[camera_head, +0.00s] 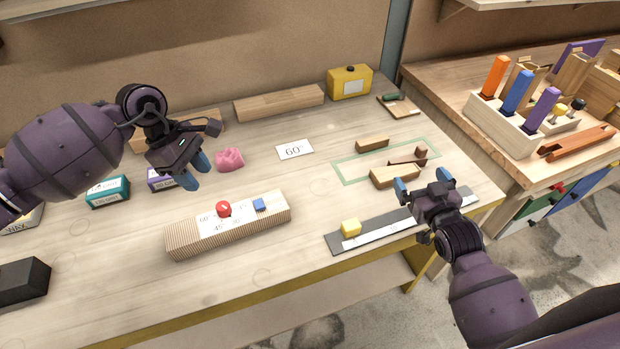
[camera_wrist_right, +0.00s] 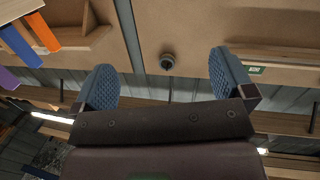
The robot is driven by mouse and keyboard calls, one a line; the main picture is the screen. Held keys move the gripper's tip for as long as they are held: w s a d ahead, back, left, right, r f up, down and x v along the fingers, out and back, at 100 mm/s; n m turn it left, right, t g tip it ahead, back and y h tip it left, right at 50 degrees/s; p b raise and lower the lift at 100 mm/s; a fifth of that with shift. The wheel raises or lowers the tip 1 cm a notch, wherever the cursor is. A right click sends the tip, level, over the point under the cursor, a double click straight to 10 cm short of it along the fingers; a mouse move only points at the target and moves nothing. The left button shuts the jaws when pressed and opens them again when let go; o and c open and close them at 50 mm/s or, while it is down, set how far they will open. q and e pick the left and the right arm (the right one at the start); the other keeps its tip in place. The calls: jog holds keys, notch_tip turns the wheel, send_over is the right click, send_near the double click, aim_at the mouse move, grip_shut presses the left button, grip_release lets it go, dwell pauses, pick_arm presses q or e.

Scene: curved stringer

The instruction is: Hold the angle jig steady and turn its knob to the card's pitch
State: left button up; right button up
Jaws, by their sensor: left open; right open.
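The angle jig (camera_head: 250,230) is a long ribbed wooden block near the front of the bench, with a pale scale plate marked with angles, "60" and "45" among them. A white card (camera_head: 294,150) reading 60° lies flat behind the jig. My left gripper (camera_head: 196,172) is open and empty, above the bench, behind and left of the jig. My right gripper (camera_head: 424,186) is open and empty at the right; its blue fingers (camera_wrist_right: 100,88) show in the right wrist view.
A pink lump (camera_head: 229,159) and small boxes (camera_head: 107,191) stand at left. A black block (camera_head: 22,282) is front left.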

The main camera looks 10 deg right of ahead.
aim_at(280, 199)
jog(key=w+r+n+t, duration=0.2)
jog(key=w+r, duration=0.4)
jog(key=w+a+r+n+y, duration=0.2)
jog(key=a+n+y, duration=0.4)
jog(key=n, duration=0.4)
jog(key=w+a+r+n+y, duration=0.1)
jog(key=w+a+n+y, duration=0.2)
jog(key=a+n+y, duration=0.55)
jog(key=s+a+f+n+g, duration=0.1)
jog(key=a+f+n+g, duration=0.2)
jog(key=n+g, duration=0.4)
jog(key=s+a+f+n+g, duration=0.1)
jog(key=a+f+n+g, duration=0.2)
jog(key=n+g, duration=0.4)
jog(key=s+a+f+n+g, duration=0.1)
jog(key=a+f+n+g, duration=0.3)
jog(key=n, duration=1.5)
jog(key=shift+s+g, duration=0.15)
jog(key=shift+g, duration=1.35)
jog(key=shift+s+d+f+n+g+h, duration=0.1)
jog(key=shift+d+f+n+g+h, duration=0.15)
jog(key=shift+n, duration=0.2)
jog(key=shift+s+f+n+g+h, duration=0.1)
jog(key=shift+f+n+g+h, duration=0.1)
jog(key=shift+f+n, duration=0.2)
jog(key=shift+a+f, duration=0.1)
jog(key=x, duration=1)
jog(key=shift+s+a+f, duration=0.15)
